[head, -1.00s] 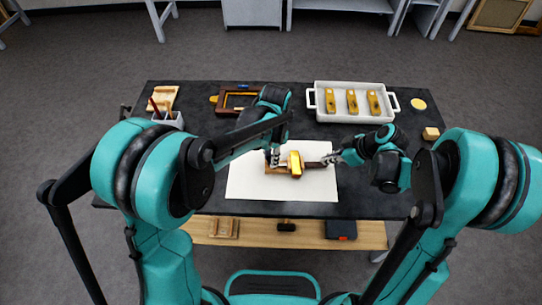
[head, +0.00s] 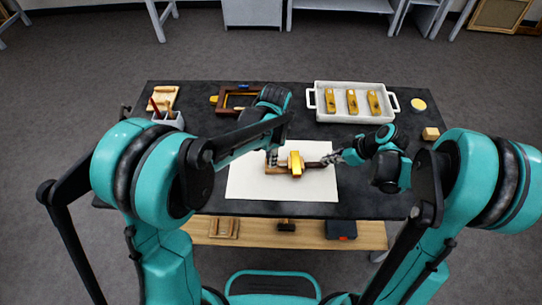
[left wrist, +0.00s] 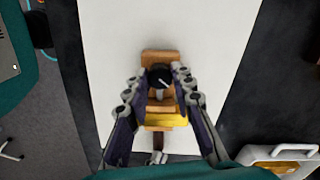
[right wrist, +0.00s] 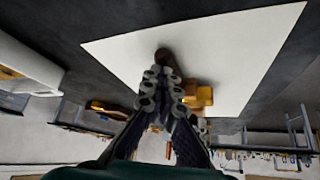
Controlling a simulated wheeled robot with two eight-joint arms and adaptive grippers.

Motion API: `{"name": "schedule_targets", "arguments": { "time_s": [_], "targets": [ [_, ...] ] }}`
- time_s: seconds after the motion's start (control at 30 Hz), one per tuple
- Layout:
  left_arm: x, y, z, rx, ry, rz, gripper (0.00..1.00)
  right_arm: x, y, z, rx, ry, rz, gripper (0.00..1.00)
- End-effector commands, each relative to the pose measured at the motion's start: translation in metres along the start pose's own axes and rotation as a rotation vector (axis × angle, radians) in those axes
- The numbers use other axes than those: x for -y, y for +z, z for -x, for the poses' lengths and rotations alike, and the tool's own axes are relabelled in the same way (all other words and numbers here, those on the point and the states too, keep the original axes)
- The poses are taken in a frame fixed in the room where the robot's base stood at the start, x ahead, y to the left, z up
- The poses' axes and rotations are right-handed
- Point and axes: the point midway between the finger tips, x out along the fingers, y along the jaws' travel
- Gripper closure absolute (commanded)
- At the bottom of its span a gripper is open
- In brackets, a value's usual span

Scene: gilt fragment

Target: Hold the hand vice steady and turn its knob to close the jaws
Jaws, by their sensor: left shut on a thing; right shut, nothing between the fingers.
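The hand vice (head: 297,163) lies on the white sheet, a wooden body with a gold block across it and a dark handle (head: 315,164) toward the right. In the left wrist view its dark round knob (left wrist: 160,77) with a white line sits over the wooden part (left wrist: 160,55). My right gripper (head: 332,159) is at the handle's right end. In the right wrist view its fingers (right wrist: 165,78) are closed together, with the dark handle end (right wrist: 165,58) just beyond their tips.
The white sheet (head: 245,185) lies on the dark table. A white tray (head: 318,112) with gold pieces stands at the back right, a wooden frame (head: 222,100) at the back left. A pen holder (head: 168,121) is at left, a small wooden block (head: 430,133) at right.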

Motion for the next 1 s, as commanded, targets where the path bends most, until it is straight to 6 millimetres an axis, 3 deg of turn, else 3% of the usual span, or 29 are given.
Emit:
{"name": "schedule_targets", "arguments": {
  "time_s": [0.03, 0.07, 0.1, 0.13, 0.53, 1.0],
  "targets": [
    [0.0, 0.0, 0.0, 0.001, 0.0, 0.001, 1.0, 0.0, 0.001, 0.0, 0.003, 0.0, 0.0, 1.0],
    [0.0, 0.0, 0.0, 0.001, 0.0, 0.001, 0.69, 0.0, 0.001, 0.0, 0.003, 0.0, 0.0, 1.0],
    [0.0, 0.0, 0.0, 0.001, 0.0, 0.001, 0.58, 0.0, 0.001, 0.0, 0.003, 0.0, 0.0, 1.0],
    [0.0, 0.0, 0.0, 0.0, 0.0, 0.001, 0.55, 0.0, 0.001, 0.0, 0.003, 0.0, 0.0, 1.0],
    [0.0, 0.0, 0.008, 0.0, 0.0, 0.001, 0.55, 0.0, 0.001, -0.001, 0.003, 0.0, 0.0, 1.0],
    [-0.001, 0.001, 0.101, 0.0, 0.0, 0.001, 0.55, 0.0, 0.001, 0.0, 0.003, 0.0, 0.0, 1.0]
  ]
}}
